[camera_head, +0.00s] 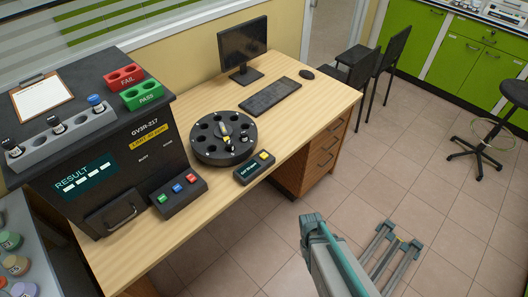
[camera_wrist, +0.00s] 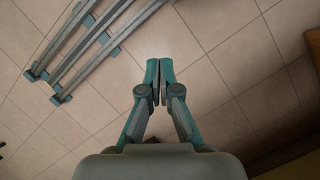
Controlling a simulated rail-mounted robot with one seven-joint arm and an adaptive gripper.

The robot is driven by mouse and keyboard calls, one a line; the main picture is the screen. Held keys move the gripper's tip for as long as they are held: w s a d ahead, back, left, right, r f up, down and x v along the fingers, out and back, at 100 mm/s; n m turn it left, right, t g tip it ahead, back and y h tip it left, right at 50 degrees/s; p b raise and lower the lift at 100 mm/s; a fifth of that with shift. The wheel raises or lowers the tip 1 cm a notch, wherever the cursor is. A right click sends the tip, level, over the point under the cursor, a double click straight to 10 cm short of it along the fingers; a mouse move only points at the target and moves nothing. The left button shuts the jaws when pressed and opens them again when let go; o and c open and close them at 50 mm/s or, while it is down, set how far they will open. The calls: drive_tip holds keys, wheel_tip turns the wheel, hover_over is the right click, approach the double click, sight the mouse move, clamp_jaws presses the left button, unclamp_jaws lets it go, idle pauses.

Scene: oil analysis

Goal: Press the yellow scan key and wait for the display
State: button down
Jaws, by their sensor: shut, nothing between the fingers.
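The yellow scan key (camera_head: 264,155) sits on top of a small dark control box (camera_head: 253,171) at the front edge of the wooden desk. The box has a teal label. A dark analyser (camera_head: 150,165) at the left has a teal result display (camera_head: 86,181) showing only pale dashes. My gripper (camera_wrist: 159,82) is shut and empty, with its fingertips together over the tiled floor in the wrist view. In the head view my arm is over the floor, to the right of and below the box, well apart from the key. The key is not in the wrist view.
A round black carousel (camera_head: 222,150) stands just behind the box. A console (camera_head: 176,194) with green, blue and red buttons is to its left. A keyboard (camera_head: 270,96) and monitor (camera_head: 242,44) stand farther back. The floor (camera_head: 430,170) right of the desk is mostly clear.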

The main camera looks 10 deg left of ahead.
drive_tip(key=w+a+r+n+t+p, duration=0.25)
drive_tip(key=w+a+r, duration=0.35)
drive_tip(key=w, duration=0.3)
drive_tip(key=n+t+h+p, duration=0.2)
drive_tip(key=n+t+p, duration=0.1)
drive_tip(key=n+t, duration=0.55)
approach(263, 156)
drive_tip(key=shift+n+g, duration=0.6)
drive_tip(key=shift+g, duration=0.2)
drive_tip(key=d, duration=0.2)
drive_tip(key=w+d, duration=0.1)
drive_tip(key=d, duration=0.1)
drive_tip(key=shift+w, duration=0.1)
drive_tip(key=w+r+n+t, duration=0.2)
drive_tip(key=w+r+n, duration=0.2)
drive_tip(key=r+n, duration=0.1)
drive_tip(key=shift+w+a+r+h, duration=0.2)
drive_tip(key=shift+w+a+h, duration=0.15)
drive_tip(key=shift+a, duration=0.15)
drive_tip(key=shift+f, duration=0.1)
drive_tip(key=shift+f+b, duration=2.75)
drive_tip(key=shift+f, duration=1.6)
drive_tip(key=shift+f, duration=0.1)
